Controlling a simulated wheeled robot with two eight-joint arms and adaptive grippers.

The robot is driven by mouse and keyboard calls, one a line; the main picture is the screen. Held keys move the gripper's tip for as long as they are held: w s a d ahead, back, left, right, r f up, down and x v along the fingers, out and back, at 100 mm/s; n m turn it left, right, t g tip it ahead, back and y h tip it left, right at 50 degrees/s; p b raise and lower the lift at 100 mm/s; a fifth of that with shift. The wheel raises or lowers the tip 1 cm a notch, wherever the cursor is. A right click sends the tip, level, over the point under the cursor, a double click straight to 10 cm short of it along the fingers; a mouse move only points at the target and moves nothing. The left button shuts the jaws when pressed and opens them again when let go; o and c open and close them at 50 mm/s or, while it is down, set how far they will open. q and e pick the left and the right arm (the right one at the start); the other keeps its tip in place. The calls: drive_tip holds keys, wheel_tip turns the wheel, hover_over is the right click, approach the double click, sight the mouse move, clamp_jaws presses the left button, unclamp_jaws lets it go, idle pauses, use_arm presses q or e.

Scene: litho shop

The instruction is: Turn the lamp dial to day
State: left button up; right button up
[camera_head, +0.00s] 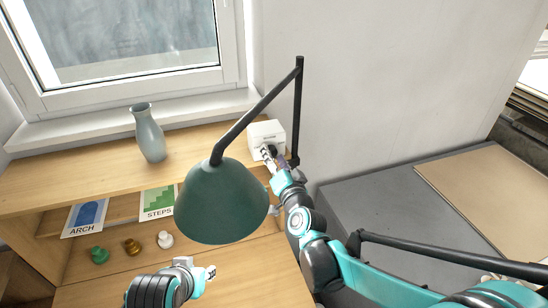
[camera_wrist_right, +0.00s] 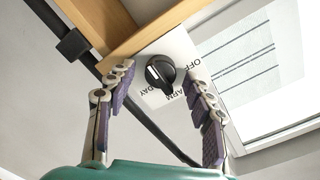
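The white lamp control box (camera_head: 266,131) stands on the shelf at the foot of the lamp post. Its black round dial (camera_wrist_right: 160,72) shows in the right wrist view, with OFF, a partly covered word ending in ARM, and DAY printed around it. I cannot tell for sure which mark the dial points at. My right gripper (camera_wrist_right: 158,108) is open, its fingers on either side of the dial with gaps between. In the head view the right gripper (camera_head: 267,155) is at the box's front. My left gripper (camera_head: 211,273) is low at the front; its fingers are too small to judge.
The green lamp shade (camera_head: 220,203) hangs from a black arm just left of my right gripper. A blue-grey vase (camera_head: 150,133) stands on the shelf. ARCH (camera_head: 85,217) and STEPS (camera_head: 158,203) cards and several small knobs (camera_head: 132,247) sit lower. A grey surface (camera_head: 390,210) lies right.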

drive_tip(key=shift+s, duration=0.1)
drive_tip(key=v, duration=1.2)
drive_tip(key=s+d+f+n+g+h+b, duration=0.2)
drive_tip(key=s+d+f+g+b, duration=0.3)
drive_tip(key=f, duration=0.6)
drive_tip(key=s+d+f+n+g+h+b, duration=0.3)
drive_tip(key=s+d+f+g+b, duration=0.1)
drive_tip(key=s+d+f, duration=0.5)
wheel_tip(320, 180, down, 3)
drive_tip(key=shift+s+f+n+g+b, duration=0.2)
drive_tip(key=shift+s+n+g+b, duration=0.2)
drive_tip(key=shift+s+b, duration=0.55)
drive_tip(key=shift+s, duration=0.15)
